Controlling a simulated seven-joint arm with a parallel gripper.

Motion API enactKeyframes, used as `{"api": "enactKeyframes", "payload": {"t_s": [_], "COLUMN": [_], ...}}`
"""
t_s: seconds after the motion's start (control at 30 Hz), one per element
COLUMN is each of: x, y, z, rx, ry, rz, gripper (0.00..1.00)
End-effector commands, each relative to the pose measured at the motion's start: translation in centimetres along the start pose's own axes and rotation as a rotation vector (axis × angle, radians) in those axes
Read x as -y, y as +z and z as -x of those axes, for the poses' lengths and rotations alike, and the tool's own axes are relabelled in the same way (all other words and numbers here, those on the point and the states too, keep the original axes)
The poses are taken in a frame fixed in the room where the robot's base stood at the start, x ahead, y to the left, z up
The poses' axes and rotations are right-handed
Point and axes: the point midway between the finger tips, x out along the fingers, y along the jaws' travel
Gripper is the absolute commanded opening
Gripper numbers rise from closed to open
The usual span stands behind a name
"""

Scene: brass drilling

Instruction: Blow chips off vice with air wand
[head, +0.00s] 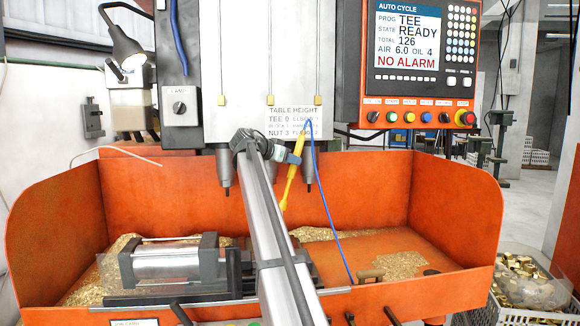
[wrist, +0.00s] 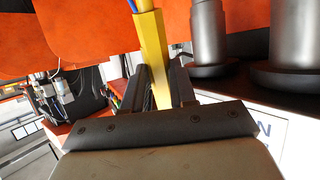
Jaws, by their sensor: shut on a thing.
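The yellow air wand (head: 290,183) hangs tilted in my gripper (head: 295,156), which is shut on it. Its blue hose (head: 325,195) arches over the top and runs down to the tray. In the wrist view the yellow wand body (wrist: 152,50) stands between the two dark fingers (wrist: 157,88). The vice (head: 165,262), with dark jaws and a bright cylinder between them, sits low at the left of the tray. Brass chips (head: 85,290) lie around it. The wand tip is above and right of the vice, apart from it. My arm hides part of the tray.
The orange tray walls (head: 50,220) enclose the work area. Spindles (head: 225,170) hang from the machine head above. A chip pile (head: 400,263) and a wooden-handled brush (head: 370,275) lie at the right. A control panel (head: 408,45) reads NO ALARM.

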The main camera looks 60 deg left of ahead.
Motion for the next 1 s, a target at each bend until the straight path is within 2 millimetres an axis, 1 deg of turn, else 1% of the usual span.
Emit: {"api": "enactKeyframes", "payload": {"t_s": [0.17, 0.37, 1.0], "x": [0.0, -0.1, -0.1], "y": [0.4, 1.8, 9.2], "z": [-0.1, -0.3, -1.5], "rx": [-0.011, -0.010, -0.009], "ry": [-0.001, -0.001, -0.002], "rz": [0.000, 0.001, 0.002], "gripper": [0.00, 0.00, 0.00]}}
